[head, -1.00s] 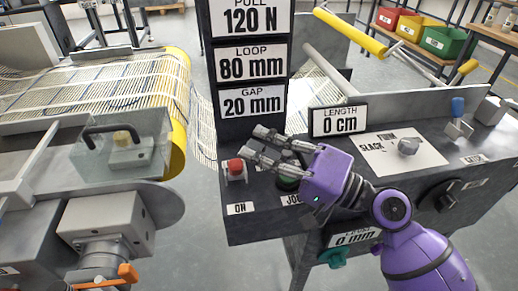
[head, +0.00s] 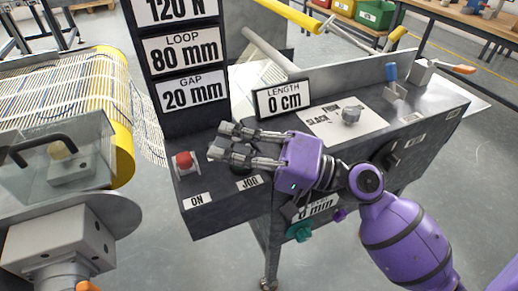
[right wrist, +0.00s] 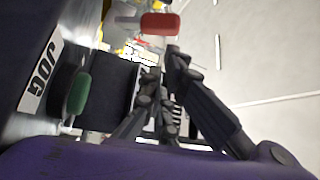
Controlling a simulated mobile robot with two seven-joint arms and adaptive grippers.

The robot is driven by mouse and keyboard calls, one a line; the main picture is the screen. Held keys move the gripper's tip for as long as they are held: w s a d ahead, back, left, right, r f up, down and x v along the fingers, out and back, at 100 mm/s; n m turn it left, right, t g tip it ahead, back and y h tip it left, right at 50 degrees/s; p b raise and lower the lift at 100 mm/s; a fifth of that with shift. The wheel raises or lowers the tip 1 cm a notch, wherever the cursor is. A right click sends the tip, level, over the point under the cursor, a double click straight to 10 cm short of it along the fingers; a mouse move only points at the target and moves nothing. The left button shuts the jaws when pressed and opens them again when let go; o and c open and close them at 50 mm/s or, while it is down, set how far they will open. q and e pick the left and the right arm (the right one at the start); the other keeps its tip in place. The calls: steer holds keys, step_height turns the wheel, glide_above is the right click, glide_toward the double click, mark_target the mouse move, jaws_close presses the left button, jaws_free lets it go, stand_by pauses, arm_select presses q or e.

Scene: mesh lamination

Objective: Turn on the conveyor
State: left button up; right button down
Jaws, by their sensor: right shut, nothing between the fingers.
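The red button (head: 186,160) sits on a pale base at the left end of the dark control console (head: 225,205), with the ON label (head: 197,200) in front of it. My right gripper (head: 219,141) is shut and empty. Its fingertips point left, a little right of the red button and apart from it in the head view. The JOG label (head: 249,183) lies below the fingers; its button is mostly hidden there. The right wrist view shows that green button (right wrist: 79,93) beside the JOG label, and the red button (right wrist: 160,24) beyond the fingers. My left gripper is out of view.
A sign column (head: 180,60) rises behind the red button. A LENGTH display (head: 283,99) and a grey knob (head: 351,115) are farther right on the console. A yellow roller (head: 123,150) with mesh stands left, across a gap of floor.

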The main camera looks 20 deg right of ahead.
steer(key=v, duration=0.8)
steer(key=shift+d, duration=0.1)
